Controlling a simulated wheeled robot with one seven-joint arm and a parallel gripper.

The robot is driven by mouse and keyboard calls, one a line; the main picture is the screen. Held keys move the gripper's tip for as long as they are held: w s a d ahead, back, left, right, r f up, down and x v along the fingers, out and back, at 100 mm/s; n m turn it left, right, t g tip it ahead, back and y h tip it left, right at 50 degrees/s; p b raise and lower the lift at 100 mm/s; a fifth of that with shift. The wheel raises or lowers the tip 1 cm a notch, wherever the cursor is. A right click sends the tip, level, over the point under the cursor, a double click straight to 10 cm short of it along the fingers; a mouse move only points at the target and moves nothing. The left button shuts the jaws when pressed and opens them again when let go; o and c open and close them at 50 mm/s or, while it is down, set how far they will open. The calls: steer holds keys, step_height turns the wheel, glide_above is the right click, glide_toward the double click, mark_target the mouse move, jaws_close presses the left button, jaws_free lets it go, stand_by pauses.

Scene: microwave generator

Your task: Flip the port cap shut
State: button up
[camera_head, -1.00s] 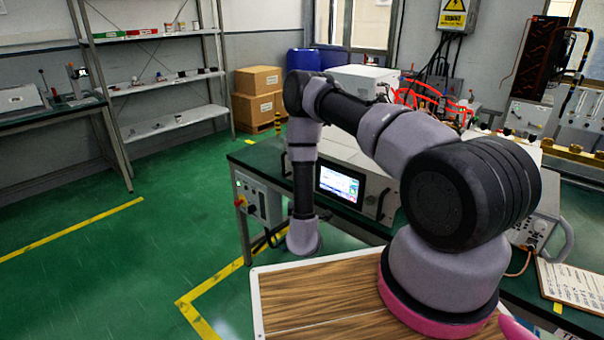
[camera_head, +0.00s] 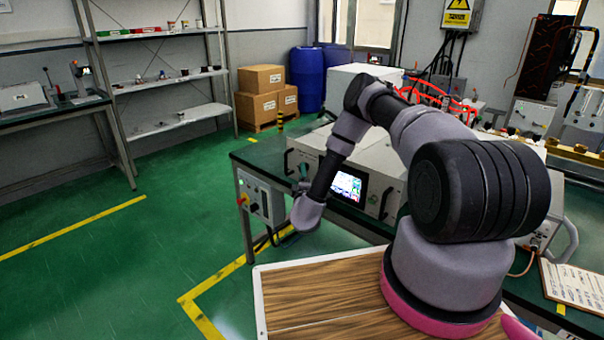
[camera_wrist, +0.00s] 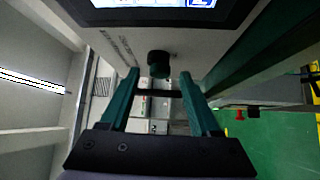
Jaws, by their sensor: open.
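In the wrist view my gripper (camera_wrist: 159,84) has its two teal fingers spread apart, with nothing visible held between them. A short dark round piece (camera_wrist: 158,64) stands out from the pale front panel (camera_wrist: 190,45) of the instrument, just beyond and between the fingertips. It may be the port cap, but I cannot tell its hinge or whether it is open. Any contact with the fingers is unclear. In the head view the instrument (camera_head: 390,165) stands on the green bench, and my forearm hangs before its front left. The cap cannot be made out there.
The instrument's lit screen (camera_head: 346,185) is right of my forearm; it also tops the wrist view. A grey control box (camera_head: 256,198) with knobs hangs at the bench's left end. A dark handle (camera_head: 384,203) juts from the panel. The green floor at left is open.

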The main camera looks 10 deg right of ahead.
steer(key=shift+w+d, duration=0.15)
steer(key=shift+w, duration=0.7)
jaws_close()
steer(key=shift+r+n+g, duration=0.35)
steer(key=shift+n+g, duration=0.25)
jaws_free()
